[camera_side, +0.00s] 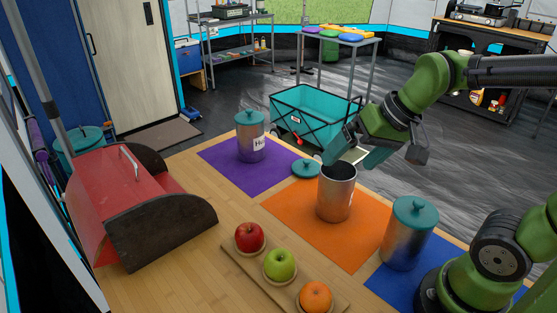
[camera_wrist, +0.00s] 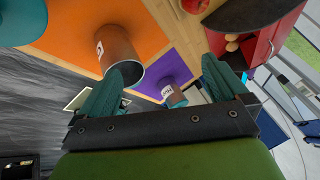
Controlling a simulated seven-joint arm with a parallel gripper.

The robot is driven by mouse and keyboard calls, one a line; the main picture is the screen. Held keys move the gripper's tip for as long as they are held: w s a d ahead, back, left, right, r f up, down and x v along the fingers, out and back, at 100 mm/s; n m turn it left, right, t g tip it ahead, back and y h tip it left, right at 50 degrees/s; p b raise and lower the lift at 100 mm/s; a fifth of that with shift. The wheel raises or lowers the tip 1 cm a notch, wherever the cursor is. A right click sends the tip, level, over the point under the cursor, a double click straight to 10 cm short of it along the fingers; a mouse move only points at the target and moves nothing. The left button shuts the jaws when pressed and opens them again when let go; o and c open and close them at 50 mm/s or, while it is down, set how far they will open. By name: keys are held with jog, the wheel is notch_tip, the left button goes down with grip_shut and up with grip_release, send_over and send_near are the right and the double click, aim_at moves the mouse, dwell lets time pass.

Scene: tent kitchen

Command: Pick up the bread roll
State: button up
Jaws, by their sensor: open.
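No bread roll can be made out for certain. A red bread box with dark end panels (camera_side: 160,235) stands at the left of the counter; its inside is hidden in the side view. In the wrist view the bread box (camera_wrist: 262,42) is at upper right, with a small tan shape (camera_wrist: 232,46) by its dark end that I cannot identify. My gripper (camera_side: 348,160) is open and empty, its teal fingers close to the mouth of the lidless metal canister (camera_side: 336,197). The fingers also show in the wrist view (camera_wrist: 162,70), with that canister between and beyond them.
The canister stands on an orange mat (camera_side: 285,212), its teal lid (camera_side: 306,168) beside it. Lidded canisters stand on the purple mat (camera_side: 225,162) and blue mat (camera_side: 385,281). A wooden board (camera_side: 262,262) holds a red apple, a green apple and an orange at the front.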

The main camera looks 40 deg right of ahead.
jog(key=s+t, duration=0.1)
jog(key=s, duration=0.2)
jog(key=shift+s+d+r+n, duration=0.1)
jog(key=shift+s+n, duration=0.1)
jog(key=shift+n, duration=0.1)
jog(key=shift+s+r, duration=0.25)
jog(key=shift+c, duration=0.5)
jog(key=shift+r+t, duration=0.3)
jog(key=shift+r, duration=0.05)
jog(key=c, duration=0.4)
